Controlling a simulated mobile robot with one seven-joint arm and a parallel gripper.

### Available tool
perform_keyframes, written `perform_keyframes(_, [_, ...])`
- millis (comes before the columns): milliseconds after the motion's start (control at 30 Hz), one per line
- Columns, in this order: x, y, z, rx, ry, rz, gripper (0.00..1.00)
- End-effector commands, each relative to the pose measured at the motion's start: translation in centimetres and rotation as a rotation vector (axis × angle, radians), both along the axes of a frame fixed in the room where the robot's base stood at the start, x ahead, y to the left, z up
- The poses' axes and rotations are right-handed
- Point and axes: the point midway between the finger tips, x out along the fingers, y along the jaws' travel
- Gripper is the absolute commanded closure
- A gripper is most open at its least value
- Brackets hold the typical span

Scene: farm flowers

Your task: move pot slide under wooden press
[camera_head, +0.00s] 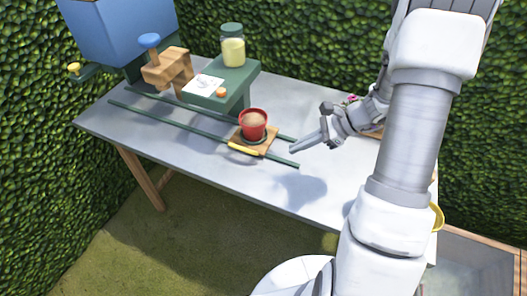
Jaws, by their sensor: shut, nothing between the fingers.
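A red pot (253,124) filled with brown soil stands upright on a wooden slide (269,143) with a yellow handle (243,149) at its front edge. The slide sits on two dark green rails (180,132) that run left across the table. The wooden press (167,68) with a blue knob (149,41) stands at the left end of the rails, apart from the pot. My gripper (293,151) is shut and empty, just right of the slide, above the table.
A green stand (245,76) behind the rails holds a jar (233,47), a white card (203,86) and a small orange object (221,92). A blue container (115,25) is at the back left. The grey table (190,147) is clear in front. A yellow bowl-like thing (437,217) is partly hidden behind my arm.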

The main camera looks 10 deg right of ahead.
Motion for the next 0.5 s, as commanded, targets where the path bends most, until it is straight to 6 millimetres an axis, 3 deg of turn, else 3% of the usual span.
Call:
perform_keyframes(100, [0.3, -1.7, -0.4, 0.061, 0.044, -0.160, 1.00])
perform_keyframes(233, [0.5, -2.2, -0.6, 0.086, 0.059, -0.222, 1.00])
perform_keyframes(500, [1.8, 0.6, -3.1, 0.089, 0.062, -0.218, 1.00])
